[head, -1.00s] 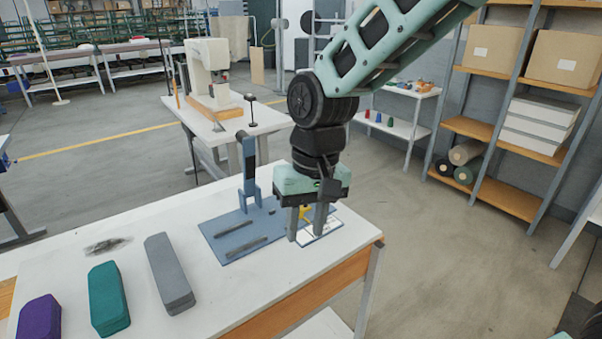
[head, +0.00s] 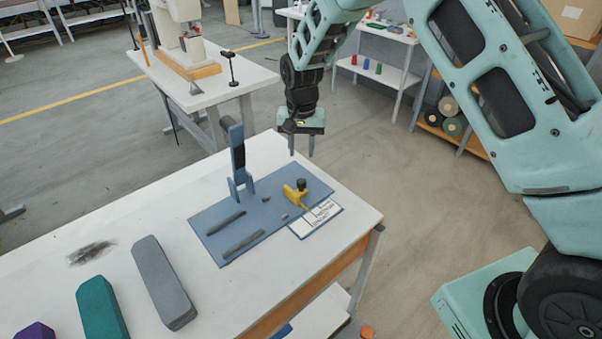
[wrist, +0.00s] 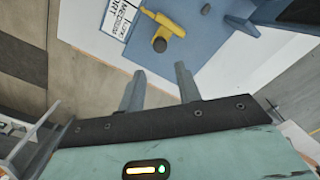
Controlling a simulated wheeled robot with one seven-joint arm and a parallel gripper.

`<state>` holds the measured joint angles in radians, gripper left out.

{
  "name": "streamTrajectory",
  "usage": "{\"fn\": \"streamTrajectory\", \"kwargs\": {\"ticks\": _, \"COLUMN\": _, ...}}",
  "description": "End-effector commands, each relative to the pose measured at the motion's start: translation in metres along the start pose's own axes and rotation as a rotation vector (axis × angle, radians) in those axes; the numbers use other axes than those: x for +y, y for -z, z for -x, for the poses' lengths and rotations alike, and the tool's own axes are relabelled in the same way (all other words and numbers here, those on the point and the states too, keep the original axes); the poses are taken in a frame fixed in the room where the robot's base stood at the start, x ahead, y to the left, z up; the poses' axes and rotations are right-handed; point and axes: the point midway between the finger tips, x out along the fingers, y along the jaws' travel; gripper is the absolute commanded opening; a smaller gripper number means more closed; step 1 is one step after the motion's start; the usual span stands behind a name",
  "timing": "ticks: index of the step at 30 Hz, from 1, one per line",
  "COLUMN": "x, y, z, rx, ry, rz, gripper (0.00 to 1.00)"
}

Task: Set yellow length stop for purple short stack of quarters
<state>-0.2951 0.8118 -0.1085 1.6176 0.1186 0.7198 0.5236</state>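The yellow length stop (head: 295,196) with a dark knob (head: 302,184) sits on the blue press plate (head: 205,221), beside a white label card (head: 327,214). The stop also shows in the wrist view (wrist: 168,24), its narrow end pointing at the card (wrist: 112,22), where "MEDIUM" is readable and another word is partly cut off. I cannot tell exactly which marking it meets. My gripper (head: 301,154) is open and empty, apart from the stop, above and beyond the plate's far side. The purple stack (head: 35,332) is at the bottom left, mostly cut off.
A blue upright press lever (head: 237,160) rises from the plate. Dark bars (head: 243,243) lie on it. Teal (head: 102,310) and grey (head: 163,283) stacks stand on the white table left of the plate. A sewing machine table (head: 205,77) stands behind.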

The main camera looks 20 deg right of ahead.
Motion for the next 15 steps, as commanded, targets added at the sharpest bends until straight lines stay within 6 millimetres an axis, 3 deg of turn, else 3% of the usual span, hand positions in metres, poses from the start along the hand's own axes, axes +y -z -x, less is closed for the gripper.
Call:
{"fn": "streamTrajectory", "kwargs": {"ticks": 9, "x": 0.001, "y": 0.0, "z": -0.065, "rx": -0.003, "ry": -0.001, "rz": -0.001, "gripper": 0.34}}
{"fn": "streamTrajectory", "kwargs": {"ticks": 15, "x": 0.0, "y": 0.0, "z": -0.093, "rx": -0.001, "ry": 0.0, "rz": -0.001, "gripper": 0.34}}
